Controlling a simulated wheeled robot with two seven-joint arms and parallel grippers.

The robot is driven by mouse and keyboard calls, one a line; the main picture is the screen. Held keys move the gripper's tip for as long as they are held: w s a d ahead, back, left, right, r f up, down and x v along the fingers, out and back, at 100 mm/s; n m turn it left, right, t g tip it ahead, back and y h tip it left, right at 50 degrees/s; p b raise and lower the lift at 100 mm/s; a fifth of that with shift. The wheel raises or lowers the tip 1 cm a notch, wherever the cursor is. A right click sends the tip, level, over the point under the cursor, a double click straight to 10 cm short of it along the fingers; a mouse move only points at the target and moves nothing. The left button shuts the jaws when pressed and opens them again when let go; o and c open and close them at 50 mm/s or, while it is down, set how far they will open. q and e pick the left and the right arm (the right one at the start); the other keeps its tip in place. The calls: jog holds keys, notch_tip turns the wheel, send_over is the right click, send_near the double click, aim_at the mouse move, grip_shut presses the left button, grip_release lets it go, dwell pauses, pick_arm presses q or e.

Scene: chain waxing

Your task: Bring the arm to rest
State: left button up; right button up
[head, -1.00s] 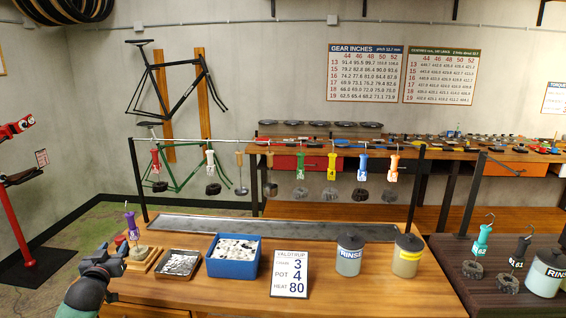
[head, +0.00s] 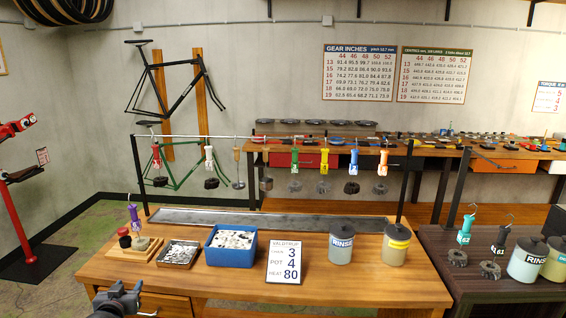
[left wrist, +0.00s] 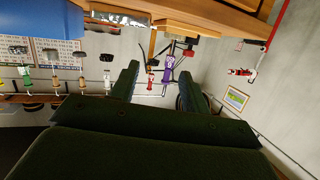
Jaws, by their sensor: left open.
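My left gripper (head: 122,298) is low at the left in the head view, in front of the workbench's near edge and apart from everything. Its two dark fingers stand wide apart with nothing between them in the left wrist view (left wrist: 160,70). A purple-handled hanger (head: 134,216) stands on a small wooden stand (head: 120,251) at the bench's left end, beyond the gripper. Its purple handle (left wrist: 167,68) shows in the background between the fingers in the left wrist view. My right gripper is not in view.
The workbench (head: 340,285) holds a metal tray (head: 178,254), a blue bin (head: 231,247), a number card (head: 285,262) and two rinse jars (head: 341,246). Several coloured hangers hang on a rail (head: 225,136) behind. A dark side table (head: 470,290) stands at the right.

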pick_arm(q)
jog(key=s+d+f+g, duration=0.3)
jog(key=s+d+f, duration=0.4)
jog(key=s+f, duration=0.15)
jog(key=s+d+f+m+g+h, duration=0.1)
jog(key=s+d+f+g, duration=0.2)
jog(key=s+d, duration=0.5)
jog(key=s+d+f+m+g+h, duration=0.1)
jog(key=s+d+f+g, duration=0.2)
jog(key=s, duration=0.9)
jog(key=s+d+f+m+g+h, duration=0.1)
jog(key=s+d+f+g, duration=0.2)
jog(key=s+d, duration=0.5)
notch_tip(320, 180, down, 26)
jog(key=s+f, duration=0.4)
jog(key=f, duration=0.6)
jog(key=s+f+g, duration=0.1)
jog(key=s+f, duration=0.2)
jog(key=f, duration=0.7)
jog(key=shift+s+m, duration=0.3)
jog(key=shift+s, duration=0.05)
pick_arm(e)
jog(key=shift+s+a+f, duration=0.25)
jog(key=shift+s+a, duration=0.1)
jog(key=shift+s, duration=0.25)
